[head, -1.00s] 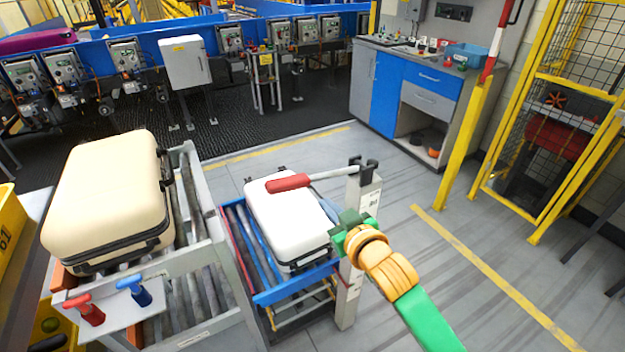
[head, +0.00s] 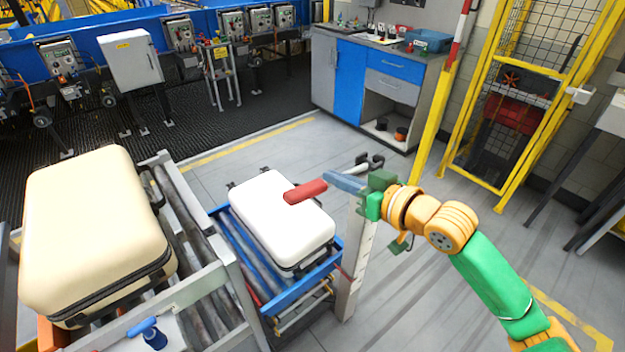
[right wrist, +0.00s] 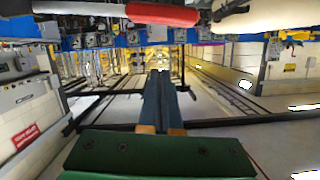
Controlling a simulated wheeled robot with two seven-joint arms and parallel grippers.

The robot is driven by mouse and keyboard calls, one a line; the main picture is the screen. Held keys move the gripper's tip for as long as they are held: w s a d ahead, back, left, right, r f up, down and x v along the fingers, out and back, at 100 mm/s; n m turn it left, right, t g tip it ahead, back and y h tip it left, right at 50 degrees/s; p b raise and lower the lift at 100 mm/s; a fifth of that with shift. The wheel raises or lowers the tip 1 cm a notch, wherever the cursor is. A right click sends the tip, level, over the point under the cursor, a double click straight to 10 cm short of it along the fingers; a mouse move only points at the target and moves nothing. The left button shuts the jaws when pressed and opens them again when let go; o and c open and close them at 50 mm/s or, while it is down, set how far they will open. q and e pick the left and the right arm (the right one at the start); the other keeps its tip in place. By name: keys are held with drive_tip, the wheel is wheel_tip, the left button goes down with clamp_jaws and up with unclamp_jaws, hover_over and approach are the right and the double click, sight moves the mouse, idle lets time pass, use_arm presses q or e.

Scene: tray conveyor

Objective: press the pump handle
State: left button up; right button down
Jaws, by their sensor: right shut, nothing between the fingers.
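The pump handle has a red grip (head: 305,191) reaching out over a white suitcase (head: 272,215). The grey pump post (head: 354,260) stands at the right side of the blue-framed roller cart (head: 285,300) under that suitcase. My right gripper (head: 330,178) is shut and empty, its blue-grey fingers pointing left beside the inner end of the red grip. I cannot tell if they touch the handle. The right wrist view shows the closed fingers (right wrist: 160,76) and the red grip (right wrist: 162,14) at the top edge. My left gripper is out of view.
A cream suitcase (head: 90,225) lies on a grey roller conveyor (head: 230,262) at left, with a blue valve handle (head: 150,333) in front. A workbench (head: 380,85) and yellow mesh fence (head: 470,110) stand behind. The floor right of the post is clear.

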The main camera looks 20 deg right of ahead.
drive_tip(key=p, duration=0.2)
hover_over(313, 185)
drive_tip(key=s, duration=0.3)
drive_tip(key=f, duration=0.4)
drive_tip(key=shift+w+a+f, duration=0.35)
drive_tip(key=shift+f, duration=0.05)
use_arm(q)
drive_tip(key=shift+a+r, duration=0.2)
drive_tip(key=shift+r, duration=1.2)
use_arm(e)
drive_tip(key=shift+s+f, duration=0.15)
drive_tip(key=shift+f, duration=0.2)
